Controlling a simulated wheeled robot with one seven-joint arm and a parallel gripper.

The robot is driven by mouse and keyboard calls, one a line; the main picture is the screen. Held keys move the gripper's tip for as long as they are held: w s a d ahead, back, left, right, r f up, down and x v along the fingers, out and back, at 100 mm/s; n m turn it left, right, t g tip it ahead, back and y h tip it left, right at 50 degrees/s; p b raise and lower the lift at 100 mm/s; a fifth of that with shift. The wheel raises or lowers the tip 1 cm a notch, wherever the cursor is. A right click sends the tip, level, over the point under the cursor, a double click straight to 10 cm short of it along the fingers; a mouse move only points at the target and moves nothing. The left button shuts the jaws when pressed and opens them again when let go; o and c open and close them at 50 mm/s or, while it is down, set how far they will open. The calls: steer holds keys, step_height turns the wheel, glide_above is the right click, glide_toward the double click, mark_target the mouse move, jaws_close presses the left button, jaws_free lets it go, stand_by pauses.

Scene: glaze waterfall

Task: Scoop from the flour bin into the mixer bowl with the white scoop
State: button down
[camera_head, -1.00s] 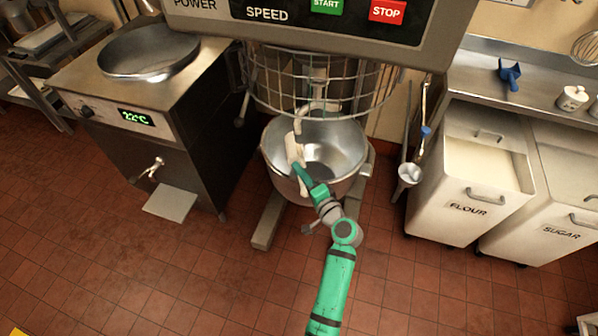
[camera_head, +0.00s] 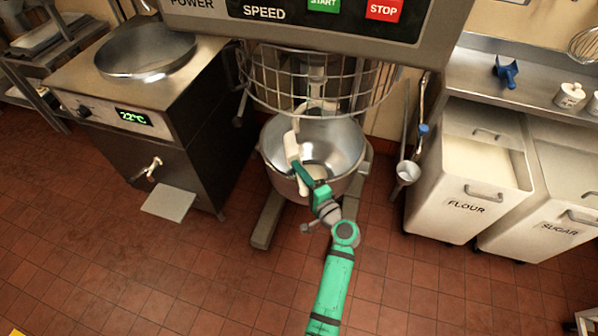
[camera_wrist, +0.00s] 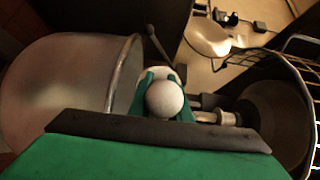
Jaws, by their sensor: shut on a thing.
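My gripper (camera_head: 303,172) is over the near left part of the steel mixer bowl (camera_head: 350,150), shut on the white scoop (camera_head: 292,147). The scoop is tilted at the bowl's left side, above its opening. In the wrist view the green fingers (camera_wrist: 163,80) close around the scoop's rounded white end (camera_wrist: 165,99); the rest of the scoop is mostly hidden. The bowl's wall (camera_wrist: 60,85) fills the left of that view. A pale patch (camera_head: 317,173), looking like flour, lies in the bowl. The flour bin (camera_head: 466,207) stands open at the right with pale flour inside.
The wire guard (camera_head: 320,90) and mixer head hang above the bowl. A sugar bin (camera_head: 562,228) stands beside the flour bin. A blue scoop (camera_head: 507,72) lies on the counter. A steel cooker-like unit (camera_head: 130,120) stands left. The red tiled floor in front is clear.

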steer(key=n, duration=0.2)
steer(key=shift+a+r+n+g, duration=0.2)
steer(key=shift+r+n+g, duration=0.1)
steer(key=shift+g, duration=0.1)
steer(key=shift+s+n+h, duration=0.1)
steer(key=shift+n+h, duration=0.5)
steer(key=shift+n, duration=0.2)
steer(key=shift+a+r+n+g+h, duration=0.2)
steer(key=shift+n+g+h, duration=0.35)
steer(key=shift+n, duration=0.55)
steer(key=s+a+r+n+h, duration=0.2)
steer(key=s+a+n+h, duration=0.2)
steer(key=s, duration=0.9)
steer(key=shift+s+a+r+n, duration=0.2)
steer(key=shift+s+a+n, duration=0.05)
steer(key=shift+a+n, duration=0.35)
